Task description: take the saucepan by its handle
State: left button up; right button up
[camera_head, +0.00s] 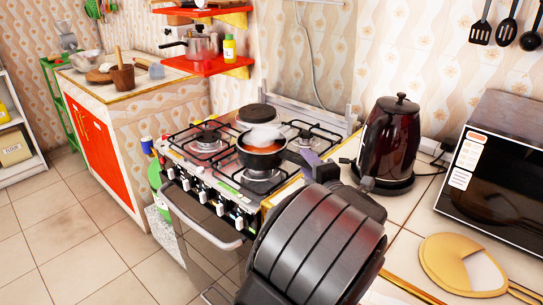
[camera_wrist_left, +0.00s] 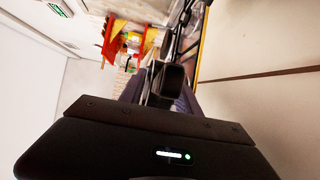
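The saucepan (camera_head: 263,158) is black with something orange inside. In the head view it sits upright on the front right part of the stove, its handle side toward my left gripper (camera_head: 312,158). In the left wrist view, a dark handle with a looped end (camera_wrist_left: 172,82) lies between the two purple fingers of my left gripper (camera_wrist_left: 160,98). The fingers are apart, one on each side of the handle. Whether they press on it cannot be made out. The pan's body is mostly hidden in the wrist view. My right gripper is not in view.
A dark red kettle (camera_head: 391,140) stands close right of my left gripper. The gas stove (camera_head: 190,175) has several burners with raised grates. A microwave (camera_head: 500,170) stands farther right.

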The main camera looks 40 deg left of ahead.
pick_arm(q)
jog(key=shift+c, duration=0.2)
dwell(0.4)
grip_shut()
jog(key=shift+r, duration=0.1)
dwell(1.1)
